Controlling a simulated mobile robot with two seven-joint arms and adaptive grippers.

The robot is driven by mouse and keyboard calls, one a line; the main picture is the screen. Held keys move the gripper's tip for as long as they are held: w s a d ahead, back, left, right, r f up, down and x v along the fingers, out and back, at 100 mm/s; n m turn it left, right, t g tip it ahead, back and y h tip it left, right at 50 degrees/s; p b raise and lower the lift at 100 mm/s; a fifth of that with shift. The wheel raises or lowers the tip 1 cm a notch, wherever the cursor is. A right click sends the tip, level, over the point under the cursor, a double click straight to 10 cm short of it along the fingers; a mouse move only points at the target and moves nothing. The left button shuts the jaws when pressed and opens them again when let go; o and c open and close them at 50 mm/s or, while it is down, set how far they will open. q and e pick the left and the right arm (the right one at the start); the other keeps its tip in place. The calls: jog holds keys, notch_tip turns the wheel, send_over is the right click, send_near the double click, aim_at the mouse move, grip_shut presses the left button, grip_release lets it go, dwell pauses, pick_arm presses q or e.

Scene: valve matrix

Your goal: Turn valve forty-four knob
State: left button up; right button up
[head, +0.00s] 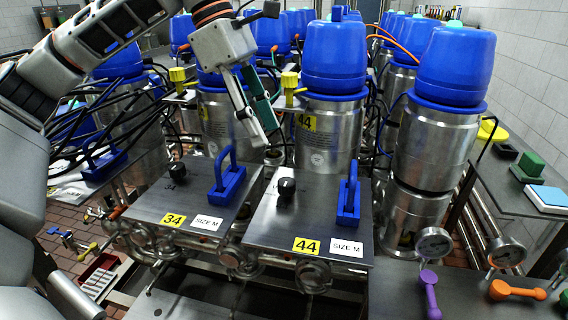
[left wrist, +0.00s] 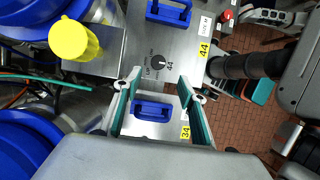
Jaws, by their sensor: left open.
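The valve forty-four knob (head: 287,187) is a small round black knob on a grey metal panel (head: 262,222) with a yellow 44 label (head: 306,245). In the left wrist view the knob (left wrist: 158,62) shows beside the printed 44, just beyond the fingertips. My left gripper (head: 262,128) points down above and behind the panels, to the upper left of the knob. It is open and empty, and in its wrist view the knob lies roughly in line with the gap between its fingers (left wrist: 160,82). My right gripper is not clearly seen in either view.
A blue handle (head: 348,203) stands right of the knob. The neighbouring panel 34 has its own black knob (head: 177,169) and blue handle (head: 227,177). A yellow knob (head: 290,82) and blue-topped steel canisters (head: 334,60) stand behind the panels. Cables hang at the left.

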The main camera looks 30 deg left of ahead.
aim_at(286, 181)
pick_arm(q)
jog(key=x, duration=1.1)
jog(key=shift+w+a+f, duration=0.1)
jog(key=shift+a+f, duration=0.05)
jog(key=c, duration=1.1)
